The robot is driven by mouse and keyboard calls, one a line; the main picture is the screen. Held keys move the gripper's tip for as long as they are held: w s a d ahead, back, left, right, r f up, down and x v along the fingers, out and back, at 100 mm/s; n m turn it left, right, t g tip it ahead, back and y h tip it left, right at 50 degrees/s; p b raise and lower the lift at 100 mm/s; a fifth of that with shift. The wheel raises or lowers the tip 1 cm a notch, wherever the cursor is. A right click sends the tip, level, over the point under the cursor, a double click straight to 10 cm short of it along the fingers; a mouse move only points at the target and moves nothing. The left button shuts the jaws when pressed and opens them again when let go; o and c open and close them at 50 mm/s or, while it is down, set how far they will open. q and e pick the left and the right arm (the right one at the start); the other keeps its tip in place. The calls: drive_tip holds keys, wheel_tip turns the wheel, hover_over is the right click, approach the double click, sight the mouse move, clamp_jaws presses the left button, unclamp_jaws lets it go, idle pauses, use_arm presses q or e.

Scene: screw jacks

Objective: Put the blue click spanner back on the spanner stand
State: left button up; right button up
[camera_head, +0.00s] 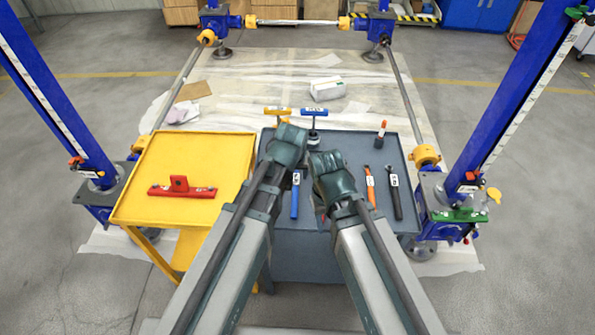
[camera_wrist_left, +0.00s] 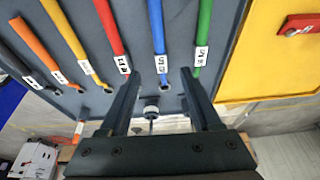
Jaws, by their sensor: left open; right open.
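A blue spanner (camera_head: 295,196) with a white label lies on the grey bench top (camera_head: 345,143). It also shows in the left wrist view (camera_wrist_left: 157,25), in a row with several other coloured spanners. My left gripper (camera_head: 292,135) is open and empty above the bench; the blue spanner lies beyond its fingertips (camera_wrist_left: 159,76). My right gripper (camera_head: 325,160) is beside it on the right, open. I cannot tell which thing is the spanner stand.
An orange spanner (camera_head: 370,187) and a black one (camera_head: 395,197) lie to the right. A yellow T-shaped handle (camera_head: 277,110) stands at the far edge. A yellow table (camera_head: 150,160) at left bears a red tool (camera_head: 182,190). Blue jack columns (camera_head: 50,95) flank the benches.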

use_arm(q)
drive_tip(key=s+a+m+g+y+p, duration=0.1)
drive_tip(key=s+a+m+g, duration=0.1)
drive_tip(key=s, duration=1.3)
drive_tip(key=shift+s+r+m+g, duration=0.25)
drive_tip(key=shift+s+m+g, duration=0.1)
drive_tip(key=shift+m+g, duration=0.55)
